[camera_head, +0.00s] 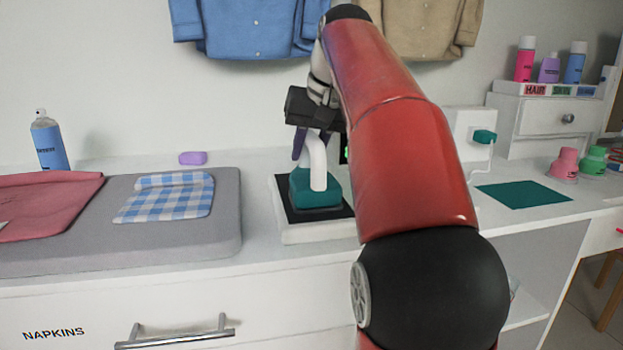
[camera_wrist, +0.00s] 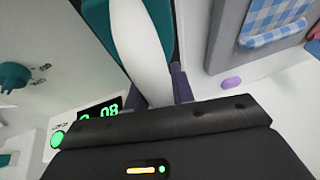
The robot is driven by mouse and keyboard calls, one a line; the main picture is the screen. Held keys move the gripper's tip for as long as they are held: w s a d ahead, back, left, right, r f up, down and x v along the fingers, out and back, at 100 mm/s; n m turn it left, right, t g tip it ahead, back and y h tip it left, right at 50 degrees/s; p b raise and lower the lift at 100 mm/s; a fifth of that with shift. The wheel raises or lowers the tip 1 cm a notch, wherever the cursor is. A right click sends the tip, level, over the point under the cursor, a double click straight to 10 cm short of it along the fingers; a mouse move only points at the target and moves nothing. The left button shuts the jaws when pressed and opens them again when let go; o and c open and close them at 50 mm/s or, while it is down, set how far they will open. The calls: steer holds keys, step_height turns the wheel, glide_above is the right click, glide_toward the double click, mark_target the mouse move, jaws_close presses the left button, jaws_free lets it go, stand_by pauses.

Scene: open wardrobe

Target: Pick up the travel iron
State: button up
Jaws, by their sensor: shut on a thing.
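The travel iron has a teal body (camera_head: 313,190) and a white looped handle (camera_head: 318,163). In the head view it is over the black plate (camera_head: 284,199) of a white stand, and I see no clear gap beneath it. My gripper (camera_head: 310,148) comes down from above and is shut on the handle. In the wrist view the white handle (camera_wrist: 140,50) runs between the purple fingers (camera_wrist: 155,90), with the iron's teal body (camera_wrist: 98,18) behind it. My arm hides part of the stand's right side.
A green-lit display (camera_wrist: 100,110) ends in "08", partly covered. Left are a grey pad (camera_head: 190,235) with a checked cloth (camera_head: 165,197), a purple block (camera_head: 193,158) and a spray can (camera_head: 48,142).

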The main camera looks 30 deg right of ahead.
steer(key=shift+r, duration=0.1)
steer(key=shift+c, duration=0.2)
step_height(320, 180, up, 10)
steer(key=p, duration=0.5)
stand_by(0.7)
